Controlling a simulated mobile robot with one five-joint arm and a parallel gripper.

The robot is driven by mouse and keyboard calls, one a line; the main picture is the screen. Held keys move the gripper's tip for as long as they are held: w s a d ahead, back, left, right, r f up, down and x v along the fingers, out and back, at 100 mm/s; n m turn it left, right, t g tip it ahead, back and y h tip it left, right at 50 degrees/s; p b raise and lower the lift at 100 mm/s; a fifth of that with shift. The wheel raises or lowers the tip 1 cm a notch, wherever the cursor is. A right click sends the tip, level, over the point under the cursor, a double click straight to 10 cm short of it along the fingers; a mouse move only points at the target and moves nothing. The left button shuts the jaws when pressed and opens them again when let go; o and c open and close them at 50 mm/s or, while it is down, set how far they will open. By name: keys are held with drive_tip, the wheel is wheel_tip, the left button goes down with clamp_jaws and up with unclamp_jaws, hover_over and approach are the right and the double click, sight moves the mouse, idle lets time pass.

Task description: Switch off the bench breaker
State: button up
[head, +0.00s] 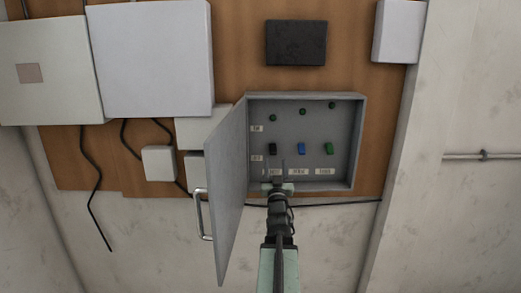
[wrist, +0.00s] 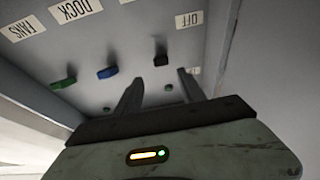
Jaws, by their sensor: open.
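The black switch (head: 273,149) is the leftmost of three inside the open grey breaker box (head: 357,140). A blue switch (head: 301,149) and a green switch (head: 329,149) are to its right. My gripper (head: 277,170) is just below the black switch in the head view. In the wrist view, my gripper (wrist: 160,78) is open and empty. The black switch (wrist: 160,50) appears just beyond and between its fingertips, apart from them. The DOCK label (wrist: 75,10) and FANS label (wrist: 22,30) line up with blue and green. The black switch's own label is not readable.
The box door (head: 232,190) stands open on the left, close to my arm, with a handle (head: 203,214). An OFF label (wrist: 188,20) is beside the black switch. Small round lamps (head: 302,111) sit above the switches.

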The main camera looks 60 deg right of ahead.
sight(274, 154)
drive_tip(key=p+x, duration=0.3)
drive_tip(key=x, duration=0.5)
drive_tip(key=shift+w+a, duration=0.15)
drive_tip(key=shift+w, duration=0.1)
drive_tip(key=shift+s+a, duration=0.1)
drive_tip(key=shift+s, duration=0.05)
clamp_jaws()
drive_tip(key=f+b, duration=0.1)
drive_tip(key=b, duration=0.2)
drive_tip(key=shift+f+t+h, duration=0.1)
drive_tip(key=shift+t+h, duration=0.2)
drive_tip(key=shift+h, duration=0.1)
drive_tip(key=shift+f+b, duration=0.15)
drive_tip(key=shift+b, duration=0.55)
drive_tip(key=shift+t+h+b, duration=0.5)
drive_tip(key=shift+h+b, duration=0.1)
drive_tip(key=shift+b, duration=0.25)
drive_tip(key=shift+r, duration=0.3)
